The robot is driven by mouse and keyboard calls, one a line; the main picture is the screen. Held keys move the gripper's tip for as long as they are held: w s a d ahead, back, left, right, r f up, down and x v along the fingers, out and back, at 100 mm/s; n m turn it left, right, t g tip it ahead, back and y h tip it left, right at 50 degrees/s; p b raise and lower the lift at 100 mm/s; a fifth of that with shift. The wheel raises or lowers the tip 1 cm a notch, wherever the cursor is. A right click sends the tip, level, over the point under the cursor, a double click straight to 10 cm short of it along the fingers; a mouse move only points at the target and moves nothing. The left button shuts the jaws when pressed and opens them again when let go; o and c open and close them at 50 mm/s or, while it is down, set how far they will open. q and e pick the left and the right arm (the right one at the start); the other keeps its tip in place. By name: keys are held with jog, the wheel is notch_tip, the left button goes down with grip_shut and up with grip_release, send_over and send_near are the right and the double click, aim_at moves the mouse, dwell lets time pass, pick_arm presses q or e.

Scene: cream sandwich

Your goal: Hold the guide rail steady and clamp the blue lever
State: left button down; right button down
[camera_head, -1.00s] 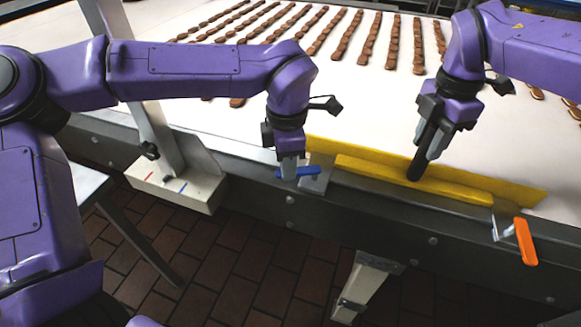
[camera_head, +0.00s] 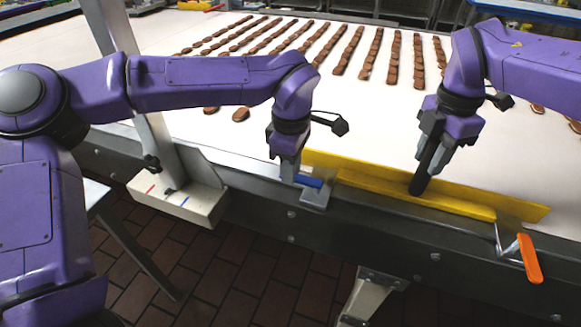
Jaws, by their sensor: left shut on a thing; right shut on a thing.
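The yellow guide rail (camera_head: 372,189) lies along the near edge of the white conveyor belt. My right gripper (camera_head: 417,188) is shut on the rail, its dark finger pointing down over the rail's upper edge. The blue lever (camera_head: 311,181) sits on a grey metal bracket (camera_head: 318,198) at the rail's left end. My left gripper (camera_head: 291,174) is shut on the lever's left part, and its fingers hide that part. The lever lies roughly along the conveyor edge, tilted slightly down to the right.
Rows of brown sandwich cookies (camera_head: 340,50) lie on the belt (camera_head: 250,135) behind. A pale box with red and blue marks (camera_head: 178,199) stands at left, by a metal post. Brick floor shows below.

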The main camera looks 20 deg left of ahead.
pick_arm(q)
jog(key=c, duration=1)
grip_release()
jog(key=shift+o, duration=0.2)
notch_tip(320, 180, up, 12)
pick_arm(e)
jog(key=c, duration=0.6)
grip_release()
jog(key=shift+c, duration=0.2)
